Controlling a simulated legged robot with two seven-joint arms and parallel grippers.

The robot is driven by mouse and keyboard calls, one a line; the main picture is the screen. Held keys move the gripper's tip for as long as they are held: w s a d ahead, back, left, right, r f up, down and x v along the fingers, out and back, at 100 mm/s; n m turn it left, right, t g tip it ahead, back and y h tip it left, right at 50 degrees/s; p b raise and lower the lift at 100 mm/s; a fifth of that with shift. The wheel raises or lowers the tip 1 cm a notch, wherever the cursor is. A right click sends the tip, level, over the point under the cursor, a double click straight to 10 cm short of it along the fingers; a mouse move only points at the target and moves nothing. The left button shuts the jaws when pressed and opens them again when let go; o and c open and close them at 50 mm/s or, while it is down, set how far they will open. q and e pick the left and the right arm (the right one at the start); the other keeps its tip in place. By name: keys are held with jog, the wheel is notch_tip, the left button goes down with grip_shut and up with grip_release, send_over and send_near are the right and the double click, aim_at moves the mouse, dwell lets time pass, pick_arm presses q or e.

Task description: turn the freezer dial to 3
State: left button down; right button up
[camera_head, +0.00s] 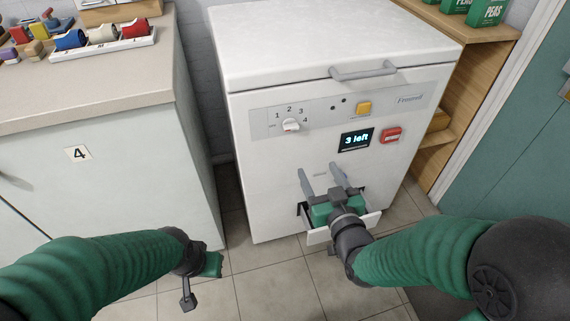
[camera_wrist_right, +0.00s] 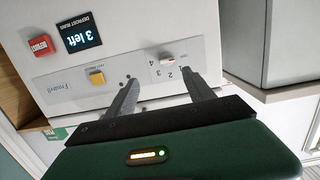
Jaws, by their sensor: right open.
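The white chest freezer (camera_head: 245,185) carries a small white dial (camera_head: 291,126) on a grey panel, with numbers 1 to 4 around its upper side. The dial also shows upside down in the right wrist view (camera_wrist_right: 167,58). Its pointer is too small to read for certain. My right gripper (camera_head: 319,171) is open and empty, below the dial and apart from it; in its wrist view the dial appears between the fingertips (camera_wrist_right: 158,76). My left gripper (camera_head: 200,284) hangs at the lower left, away from the freezer; its finger gap is unclear.
A handle (camera_head: 362,71) juts from the lid. An open drawer (camera_head: 318,237) projects low, behind my right gripper. A counter (camera_head: 95,85) stands left.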

jog(key=f+t, duration=0.1)
jog(key=f, duration=0.1)
jog(key=b, duration=0.6)
send_near(292, 130)
jog(key=shift+y, duration=0.4)
jog(key=x, duration=0.9)
jog(key=shift+w+d+f, duration=0.1)
jog(key=shift+w+d, duration=0.05)
jog(key=shift+d, duration=0.05)
jog(key=shift+w, duration=0.2)
pick_arm(q)
jog(key=s+x, duration=0.1)
jog(key=x, duration=0.6)
jog(key=shift+s+f, duration=0.4)
jog(key=shift+f, duration=0.2)
jog(key=shift+a, duration=0.1)
pick_arm(e)
jog(key=shift+c, duration=0.4)
grip_shut()
